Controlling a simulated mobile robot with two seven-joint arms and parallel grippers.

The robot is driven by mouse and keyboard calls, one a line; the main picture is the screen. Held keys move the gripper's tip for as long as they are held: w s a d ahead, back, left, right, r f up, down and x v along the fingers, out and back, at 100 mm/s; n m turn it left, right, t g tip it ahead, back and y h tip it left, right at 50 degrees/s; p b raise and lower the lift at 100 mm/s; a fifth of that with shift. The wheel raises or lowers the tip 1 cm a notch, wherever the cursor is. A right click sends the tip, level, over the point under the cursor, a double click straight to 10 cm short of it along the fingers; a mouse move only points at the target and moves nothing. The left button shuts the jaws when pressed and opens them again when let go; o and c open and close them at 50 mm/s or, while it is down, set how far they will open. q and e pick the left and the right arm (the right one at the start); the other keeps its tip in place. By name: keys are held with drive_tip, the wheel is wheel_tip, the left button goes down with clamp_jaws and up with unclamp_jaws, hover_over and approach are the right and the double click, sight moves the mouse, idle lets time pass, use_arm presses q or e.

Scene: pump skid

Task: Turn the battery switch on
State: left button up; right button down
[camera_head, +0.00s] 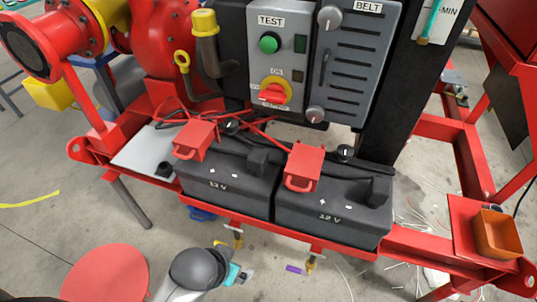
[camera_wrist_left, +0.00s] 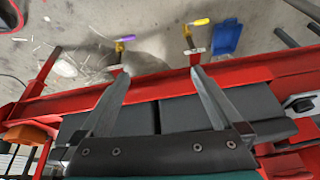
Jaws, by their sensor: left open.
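A red rotary knob (camera_head: 273,93) on a yellow round plate, marked ON above it, sits on the grey TEST panel (camera_head: 255,50) in the head view. I take it for the battery switch. Its handle lies roughly crosswise, not toward the ON mark. My left gripper (camera_head: 246,273) is low in the head view, in front of the batteries and well below the knob. In the left wrist view its two fingers (camera_wrist_left: 160,72) are spread with nothing between them. The knob is not seen in that view. My right gripper is not in view.
Two black 12 V batteries (camera_head: 225,187) with red terminal covers (camera_head: 303,168) stand on the red frame (camera_head: 420,243) below the panel. Small yellow-handled and purple-handled valves hang at its front edge. An orange bin (camera_head: 497,235) is at right. Floor in front is mostly clear.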

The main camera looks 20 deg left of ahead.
sight(270, 101)
use_arm(q)
drive_tip(key=w+a+r+n+t, duration=0.1)
drive_tip(key=w+r+t, duration=1.2)
drive_tip(key=w+r, duration=0.65)
drive_tip(key=w+b, duration=0.1)
drive_tip(key=w, duration=0.1)
drive_tip(key=w+r, duration=0.1)
drive_tip(key=w, duration=0.1)
drive_tip(key=shift+w+a+r+b, duration=0.1)
drive_tip(key=shift+w+b, duration=0.2)
drive_tip(key=shift+b, duration=0.05)
drive_tip(key=w+b, duration=0.1)
drive_tip(key=w, duration=0.6)
drive_tip(key=shift+b, duration=0.35)
drive_tip(key=shift+w, duration=0.85)
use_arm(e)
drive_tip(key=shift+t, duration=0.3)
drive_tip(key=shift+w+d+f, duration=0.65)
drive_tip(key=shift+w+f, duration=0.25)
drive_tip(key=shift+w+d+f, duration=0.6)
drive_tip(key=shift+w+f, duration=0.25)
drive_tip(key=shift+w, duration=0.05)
use_arm(q)
drive_tip(key=shift+c, duration=0.2)
drive_tip(key=c, duration=1)
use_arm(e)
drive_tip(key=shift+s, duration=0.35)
